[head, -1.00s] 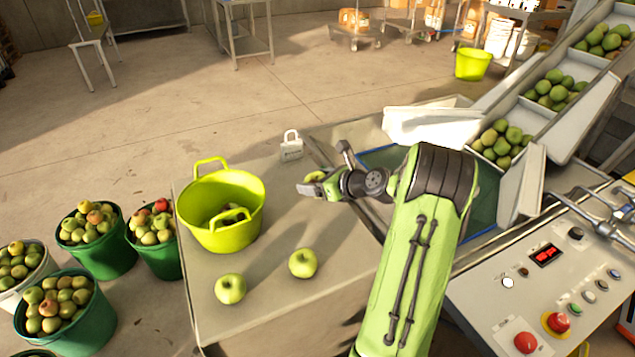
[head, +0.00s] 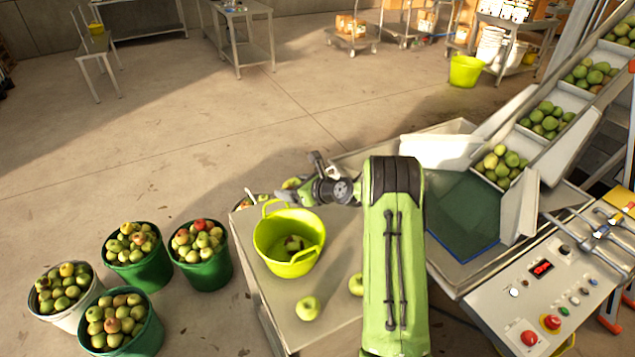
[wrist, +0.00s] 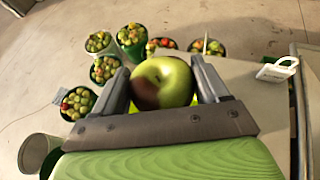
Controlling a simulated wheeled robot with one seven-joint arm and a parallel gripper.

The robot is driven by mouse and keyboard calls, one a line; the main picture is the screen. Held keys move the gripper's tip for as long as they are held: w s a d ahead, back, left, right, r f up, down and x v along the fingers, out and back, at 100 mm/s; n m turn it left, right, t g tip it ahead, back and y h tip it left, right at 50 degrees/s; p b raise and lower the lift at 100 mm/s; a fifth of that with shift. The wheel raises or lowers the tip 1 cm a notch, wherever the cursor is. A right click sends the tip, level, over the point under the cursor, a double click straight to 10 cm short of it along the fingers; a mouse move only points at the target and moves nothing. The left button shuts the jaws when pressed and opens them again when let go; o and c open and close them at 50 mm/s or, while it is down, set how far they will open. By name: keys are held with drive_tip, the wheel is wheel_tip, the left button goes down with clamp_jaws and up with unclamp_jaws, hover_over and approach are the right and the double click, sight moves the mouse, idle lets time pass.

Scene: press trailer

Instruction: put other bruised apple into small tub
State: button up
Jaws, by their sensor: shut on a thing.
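My gripper (head: 298,181) is shut on a green apple (wrist: 165,80) with a dark brown bruise on its lower left, seen in the wrist view. In the head view the gripper is raised and appears just beyond the far rim of the small yellow-green tub (head: 268,252). The tub stands upright on the table, and a bruised apple (head: 295,243) lies inside it. Most of the tub is hidden behind the gripper in the wrist view. Two green apples, one on the left (head: 308,308) and one on the right (head: 356,284), sit on the table in front of the tub.
Green buckets full of apples, such as this one (head: 140,272), stand on the floor left of the table (head: 275,320). The apple conveyor (head: 545,120) and control panel (head: 560,290) are on the right.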

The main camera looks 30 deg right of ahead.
drive_tip(key=shift+w+a+r, duration=0.15)
drive_tip(key=shift+a+r, duration=0.3)
drive_tip(key=shift+r, duration=0.05)
drive_tip(key=shift+a+f, duration=0.1)
drive_tip(key=shift+f, duration=0.05)
drive_tip(key=f+b, duration=0.5)
drive_tip(key=f, duration=0.1)
drive_tip(key=shift+d+f, duration=0.2)
drive_tip(key=shift+r, duration=0.1)
drive_tip(key=o, duration=1.1)
drive_tip(key=shift+o, duration=0.2)
drive_tip(key=v, duration=1.5)
drive_tip(key=shift+s+d+r, duration=0.2)
drive_tip(key=shift+s, duration=0.1)
